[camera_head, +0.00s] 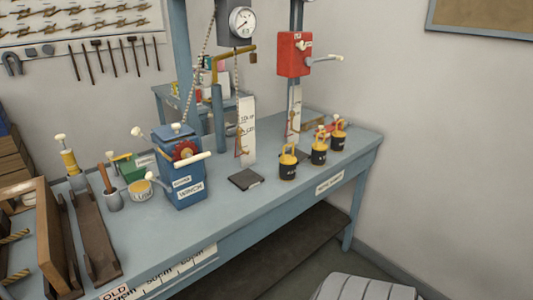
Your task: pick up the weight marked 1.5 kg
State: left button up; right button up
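Three dark weights with yellow rings and lifting loops stand upright on the blue-grey workbench (262,200), right of its middle. The nearest weight (288,165) is at the left of the row, the middle weight (319,152) is a little behind it, and the far weight (338,138) is at the right. Each seems to have a pale marking on its body, too small to read, so I cannot tell which is the 1.5 kg one. Neither of my grippers shows in the head view.
A dark square plate (245,179) and a white scale board (247,130) are left of the weights. A red box with a crank (294,54) is above them. A blue machine (178,165) and wooden troughs (93,235) fill the left.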

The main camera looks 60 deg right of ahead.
aim_at(288, 162)
jog(key=u, duration=1.95)
jog(key=k, duration=2.7)
jog(key=z, duration=2.6)
